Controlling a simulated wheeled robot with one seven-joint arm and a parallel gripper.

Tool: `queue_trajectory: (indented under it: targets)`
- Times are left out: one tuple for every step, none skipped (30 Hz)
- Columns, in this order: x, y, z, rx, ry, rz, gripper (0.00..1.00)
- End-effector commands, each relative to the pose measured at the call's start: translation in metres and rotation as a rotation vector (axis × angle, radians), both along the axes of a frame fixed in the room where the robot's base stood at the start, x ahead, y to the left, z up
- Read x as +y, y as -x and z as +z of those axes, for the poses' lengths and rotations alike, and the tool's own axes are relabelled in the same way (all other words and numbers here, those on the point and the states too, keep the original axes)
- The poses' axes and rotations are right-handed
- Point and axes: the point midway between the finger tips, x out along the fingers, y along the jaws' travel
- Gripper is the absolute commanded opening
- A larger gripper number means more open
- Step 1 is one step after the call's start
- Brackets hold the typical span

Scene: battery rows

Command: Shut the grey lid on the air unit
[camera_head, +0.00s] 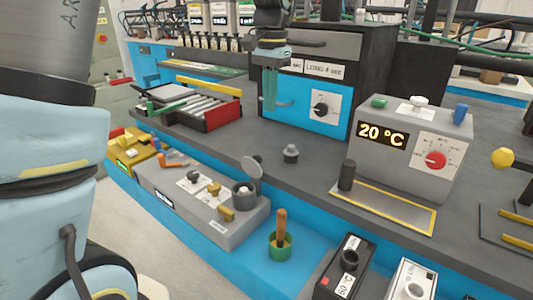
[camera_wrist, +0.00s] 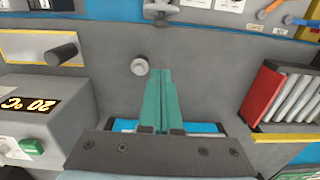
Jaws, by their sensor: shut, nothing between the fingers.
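The air unit (camera_head: 165,185) looks to be the long grey box on the lower blue ledge, with knobs and yellow-brown parts on top. Its grey round lid (camera_head: 252,171) stands raised and tilted beside a round grey cup (camera_head: 244,192) at the right end. In the wrist view, a grey part that looks like the lid and cup (camera_wrist: 161,9) shows at the top edge. My gripper (camera_head: 270,108) has green fingers pointing down, shut and empty. It hangs in front of the blue panel, behind and above the lid, well apart from it. The fingers also show in the wrist view (camera_wrist: 161,75).
A green cup with a wooden handle (camera_head: 281,240) stands right of the air unit. The temperature box (camera_head: 415,150) is at right, the red-ended roller tray (camera_head: 220,118) at left.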

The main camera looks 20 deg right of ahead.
Motion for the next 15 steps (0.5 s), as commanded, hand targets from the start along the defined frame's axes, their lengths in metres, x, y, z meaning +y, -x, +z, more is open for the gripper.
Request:
queue_trajectory:
  targets:
    - [-0.008,0.003,0.000,0.001,-0.002,-0.022,0.00]
    - [-0.011,0.004,0.001,0.002,-0.004,-0.029,0.00]
    - [-0.012,0.005,0.000,0.004,-0.005,-0.035,0.00]
    - [-0.012,0.005,-0.001,0.004,-0.006,-0.036,0.00]
    - [-0.013,0.005,-0.004,0.004,-0.006,-0.036,0.00]
    - [-0.012,0.005,-0.008,0.004,-0.006,-0.036,0.00]
    - [-0.012,0.005,-0.012,0.006,-0.007,-0.035,0.00]
    - [-0.011,0.005,-0.016,0.006,-0.008,-0.035,0.00]
    - [-0.011,0.005,-0.023,0.006,-0.008,-0.034,0.00]
    - [-0.011,0.005,-0.029,0.006,-0.008,-0.034,0.00]
    - [-0.010,0.006,-0.035,0.006,-0.008,-0.034,0.00]
    - [-0.010,0.005,-0.043,0.006,-0.008,-0.034,0.00]
    - [-0.010,0.006,-0.050,0.007,-0.009,-0.034,0.00]
    - [-0.010,0.006,-0.056,0.006,-0.008,-0.034,0.00]
    - [-0.010,0.005,-0.064,0.006,-0.007,-0.034,0.00]
